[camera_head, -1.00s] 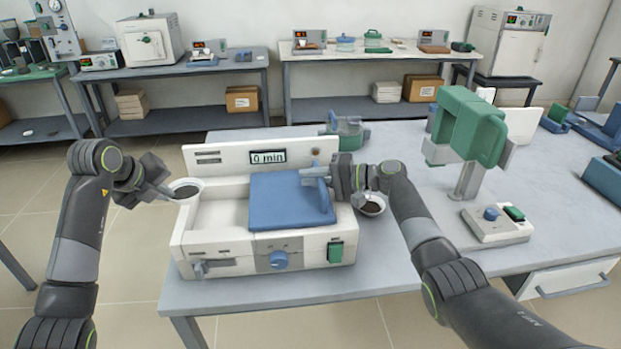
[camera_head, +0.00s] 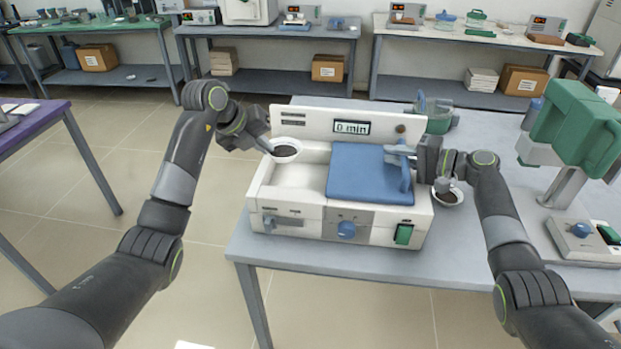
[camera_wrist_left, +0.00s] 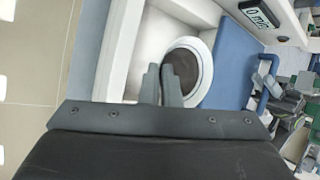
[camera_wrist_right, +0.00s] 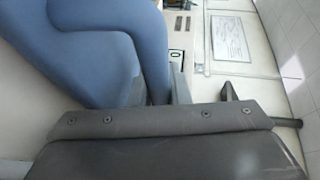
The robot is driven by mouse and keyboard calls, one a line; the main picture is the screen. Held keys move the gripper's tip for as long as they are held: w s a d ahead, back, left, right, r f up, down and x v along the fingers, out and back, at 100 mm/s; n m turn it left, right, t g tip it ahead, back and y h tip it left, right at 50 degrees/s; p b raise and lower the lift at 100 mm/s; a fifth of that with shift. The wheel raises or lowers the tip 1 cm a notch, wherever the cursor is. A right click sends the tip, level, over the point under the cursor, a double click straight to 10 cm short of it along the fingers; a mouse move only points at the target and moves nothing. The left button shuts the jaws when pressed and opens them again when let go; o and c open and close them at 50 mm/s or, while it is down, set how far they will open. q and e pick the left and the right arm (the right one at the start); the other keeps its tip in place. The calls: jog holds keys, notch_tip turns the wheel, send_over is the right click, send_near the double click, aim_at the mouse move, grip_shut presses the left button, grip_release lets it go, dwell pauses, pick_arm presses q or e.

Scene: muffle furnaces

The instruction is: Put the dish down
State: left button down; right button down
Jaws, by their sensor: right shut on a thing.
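A white dish (camera_head: 285,148) with dark contents is held at its rim by my left gripper (camera_head: 266,146), over the left end of the open trough of a white bench unit (camera_head: 290,190). In the left wrist view the fingers (camera_wrist_left: 162,85) are close together at the rim of the dish (camera_wrist_left: 203,72). My right gripper (camera_head: 395,154) is shut on the upright handle (camera_head: 405,174) of the unit's blue lid (camera_head: 360,170). The handle also fills the left of the right wrist view (camera_wrist_right: 85,50). A second dish (camera_head: 458,197) with dark contents is right of the unit, partly hidden by my right arm.
A green-headed instrument (camera_head: 570,125) stands at the right.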

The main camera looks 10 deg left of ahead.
aim_at(287, 154)
pick_arm(q)
jog(key=shift+w+d+r+m+g+h, duration=0.1)
jog(key=shift+d+r+m+g+h, duration=0.1)
jog(key=shift+d+m, duration=0.35)
jog(key=shift+w+d+r+m+g+h, duration=0.1)
jog(key=shift+d+m+h, duration=0.2)
jog(key=shift+d, duration=0.35)
pick_arm(e)
jog(key=shift+d+f, duration=0.1)
jog(key=shift+f, duration=0.05)
pick_arm(q)
jog(key=shift+d+f+m, duration=0.2)
jog(key=shift+d+m, duration=0.1)
jog(key=shift+m, duration=0.05)
notch_tip(287, 154, down, 10)
jog(key=shift+r, duration=0.2)
